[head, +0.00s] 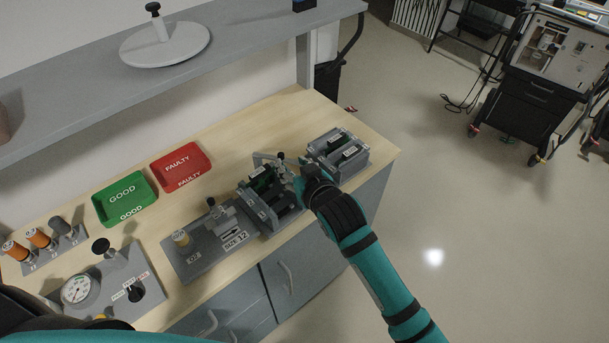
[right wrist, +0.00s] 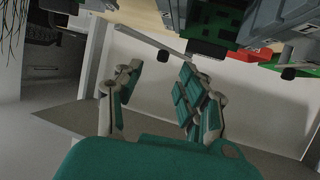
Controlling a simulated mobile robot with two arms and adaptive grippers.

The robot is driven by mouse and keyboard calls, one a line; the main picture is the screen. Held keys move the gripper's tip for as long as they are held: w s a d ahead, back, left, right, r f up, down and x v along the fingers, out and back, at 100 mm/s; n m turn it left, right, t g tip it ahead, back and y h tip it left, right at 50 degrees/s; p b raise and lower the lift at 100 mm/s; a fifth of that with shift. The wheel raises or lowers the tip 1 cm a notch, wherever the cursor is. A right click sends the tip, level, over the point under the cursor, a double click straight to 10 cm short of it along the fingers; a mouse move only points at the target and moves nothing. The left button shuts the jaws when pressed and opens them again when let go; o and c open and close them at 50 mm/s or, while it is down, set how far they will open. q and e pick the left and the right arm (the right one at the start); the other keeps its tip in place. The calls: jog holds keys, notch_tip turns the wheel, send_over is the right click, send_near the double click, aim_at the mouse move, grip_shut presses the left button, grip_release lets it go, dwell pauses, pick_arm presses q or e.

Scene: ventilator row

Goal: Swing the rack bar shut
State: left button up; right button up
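The rack (head: 262,210) stands on the bench and holds dark green boards; it also shows upside down at the top of the right wrist view. A thin grey rack bar (right wrist: 141,38) with a black knob sticks out from the rack in the right wrist view. In the head view the bar (head: 263,158) is partly hidden by my right gripper (head: 284,172). In the right wrist view this gripper (right wrist: 160,82) has its fingers spread apart, with nothing between them. The bar lies just beyond the fingertips; contact cannot be told. My left gripper is not visible.
A second rack (head: 340,155) stands to the right near the bench's edge. A green GOOD tray (head: 124,198) and red FAULTY tray (head: 180,166) lie to the left. A shelf (head: 230,35) overhangs the back. A gauge block (head: 105,285) sits front left.

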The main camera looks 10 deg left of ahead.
jog(key=v, duration=0.6)
jog(key=shift+d, duration=0.2)
jog(key=shift+s, duration=0.1)
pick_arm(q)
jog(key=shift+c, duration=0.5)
